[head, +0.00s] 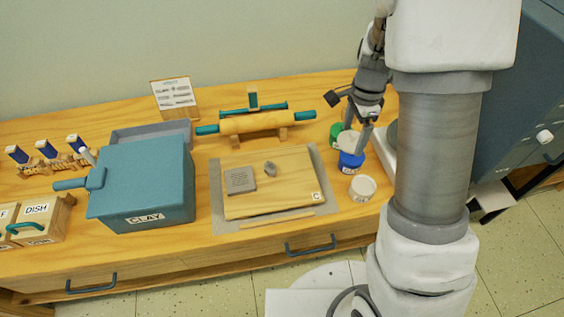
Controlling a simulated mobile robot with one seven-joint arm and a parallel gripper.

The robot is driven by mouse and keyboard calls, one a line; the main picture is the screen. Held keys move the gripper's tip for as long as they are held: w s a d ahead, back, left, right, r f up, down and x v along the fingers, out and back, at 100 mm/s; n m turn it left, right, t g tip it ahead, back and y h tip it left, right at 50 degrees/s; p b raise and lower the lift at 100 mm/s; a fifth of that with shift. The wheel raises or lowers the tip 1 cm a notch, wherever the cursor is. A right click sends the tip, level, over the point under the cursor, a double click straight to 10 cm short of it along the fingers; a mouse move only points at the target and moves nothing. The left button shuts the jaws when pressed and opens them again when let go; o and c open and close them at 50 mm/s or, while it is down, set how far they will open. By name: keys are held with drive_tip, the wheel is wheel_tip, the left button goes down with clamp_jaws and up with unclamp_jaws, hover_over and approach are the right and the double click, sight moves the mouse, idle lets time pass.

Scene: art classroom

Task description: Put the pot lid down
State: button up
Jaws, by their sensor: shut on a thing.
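My gripper (356,134) is at the right end of the table, pointing down over the small paint pots. It is shut on a pale, round pot lid (347,142), which shows between and below the fingers. The lid is just above or at the top of a blue pot (351,163); I cannot tell if they touch. A green pot (336,130) stands behind, partly hidden. A white pot (362,187) stands in front, towards the table edge.
A clay board (290,205) on a grey mat lies left of the pots. A rolling pin (255,122) on a stand is behind it. A blue-grey CLAY box (150,185) stands further left. A sign (174,94) stands at the back.

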drive_tip(key=w+a, duration=0.1)
drive_tip(key=a, duration=0.3)
hover_over(295, 157)
wheel_tip(295, 157, down, 7)
drive_tip(key=shift+d+r, duration=0.1)
drive_tip(key=shift+f+b, duration=0.35)
drive_tip(key=shift+f, duration=1.75)
drive_tip(key=shift+f, duration=0.1)
drive_tip(key=o, duration=1)
